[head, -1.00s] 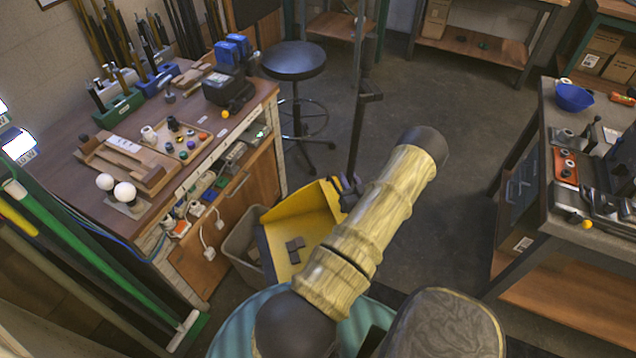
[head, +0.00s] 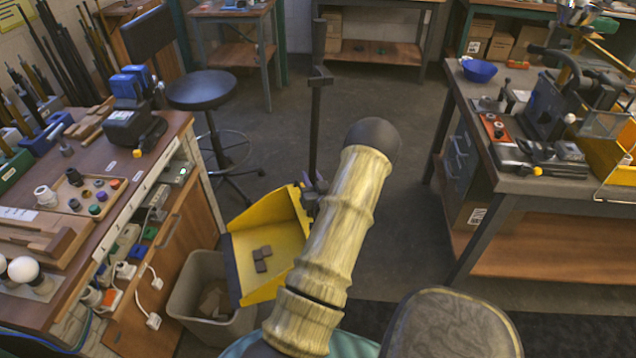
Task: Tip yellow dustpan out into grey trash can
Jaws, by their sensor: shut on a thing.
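The yellow dustpan (head: 284,238) is in the head view, held above the floor with its dark front lip over the right side of the trash can. Several small dark brown pieces (head: 262,260) lie inside the pan. The grey trash can (head: 190,285) stands on the floor by the wooden cabinet, open at the top, with brown pieces (head: 213,302) in it. My gripper (head: 311,195) is shut on the dustpan at its far right side, partly hidden behind my arm. The exact grip is hard to see.
A wooden workbench (head: 100,215) with cabinet stands close left of the can. A black stool (head: 201,90) is behind it. A second workbench (head: 530,190) stands at the right. The floor between is free.

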